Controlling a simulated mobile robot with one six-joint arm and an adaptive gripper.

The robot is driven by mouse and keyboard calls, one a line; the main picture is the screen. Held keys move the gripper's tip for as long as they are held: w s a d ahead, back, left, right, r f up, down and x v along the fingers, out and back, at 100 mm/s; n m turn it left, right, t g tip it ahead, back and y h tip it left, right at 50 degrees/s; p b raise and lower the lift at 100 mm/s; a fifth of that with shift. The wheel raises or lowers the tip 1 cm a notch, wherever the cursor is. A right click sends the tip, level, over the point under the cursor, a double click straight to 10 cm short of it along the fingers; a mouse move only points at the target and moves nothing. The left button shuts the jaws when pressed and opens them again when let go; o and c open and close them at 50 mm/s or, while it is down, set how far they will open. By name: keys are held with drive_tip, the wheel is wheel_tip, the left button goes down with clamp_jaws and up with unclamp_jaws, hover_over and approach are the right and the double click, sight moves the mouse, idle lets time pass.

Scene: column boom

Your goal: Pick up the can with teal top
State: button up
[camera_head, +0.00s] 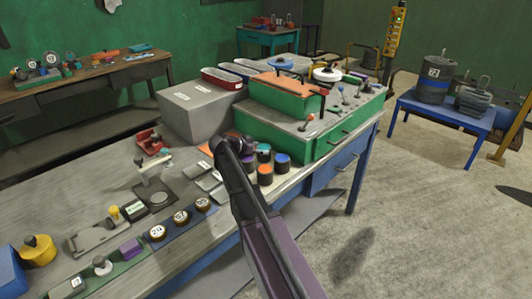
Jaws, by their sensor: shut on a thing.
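The can with teal top (264,148) is a small dark can at the back of a cluster on the workbench, just right of the end of my arm. A can with a blue top (282,160), one with an orange top (264,171) and one with a purple top (248,160) stand close around it. My gripper (242,143) is at the cluster's back left, beside the teal-topped can, and is shut on it. The fingers are dark and small, and their contact is mostly hidden. I cannot tell whether the can is lifted.
A green control box (300,133) with levers stands right behind the cans. A grey box (197,112) is behind left. Lidded jars (181,217) and a stamp-like device (153,182) crowd the bench at left. The bench's front edge runs close to the cans.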

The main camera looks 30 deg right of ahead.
sight(261, 148)
drive_tip(key=shift+r, duration=0.2)
wheel_tip(261, 148, up, 10)
drive_tip(key=p, duration=1)
drive_tip(key=shift+f, duration=0.2)
idle(0.5)
drive_tip(key=shift+r, duration=0.1)
